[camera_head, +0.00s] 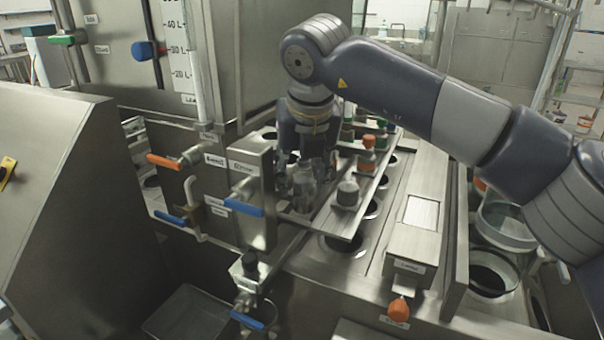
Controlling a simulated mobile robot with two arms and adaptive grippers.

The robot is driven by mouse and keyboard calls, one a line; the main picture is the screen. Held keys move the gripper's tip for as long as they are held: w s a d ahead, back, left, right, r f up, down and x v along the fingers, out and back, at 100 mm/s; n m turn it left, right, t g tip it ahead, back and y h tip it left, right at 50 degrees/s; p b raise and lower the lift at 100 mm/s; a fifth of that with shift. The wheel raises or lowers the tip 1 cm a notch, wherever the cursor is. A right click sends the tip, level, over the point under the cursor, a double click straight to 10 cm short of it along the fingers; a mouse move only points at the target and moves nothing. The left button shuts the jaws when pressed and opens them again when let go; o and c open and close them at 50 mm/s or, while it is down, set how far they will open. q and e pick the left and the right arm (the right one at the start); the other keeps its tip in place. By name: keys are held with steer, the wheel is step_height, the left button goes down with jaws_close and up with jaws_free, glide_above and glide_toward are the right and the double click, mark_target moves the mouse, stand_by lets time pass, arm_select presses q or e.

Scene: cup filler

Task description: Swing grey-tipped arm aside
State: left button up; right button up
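A grey-tipped arm, a flat metal bar with a grey knob (347,192) on it, lies across the top of the filler, right of my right gripper. My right gripper (306,172) points down over the filler beside the knob. Its fingers look spread, with a gap between them. A pale, clear bottle-like piece (303,190) shows between and below the fingertips, and I cannot tell whether they touch it. The gripper appears apart from the grey knob. My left gripper is out of view.
An orange-tipped arm (368,142) and green-tipped parts lie behind the grey knob. Round dark holes (345,244) line the metal deck. Orange (163,162) and blue (244,209) valve handles stick out at the left. A metal box (412,257) stands at the front right, with glass jars beyond.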

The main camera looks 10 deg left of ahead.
steer(key=v, duration=1.2)
steer(key=shift+f, duration=0.1)
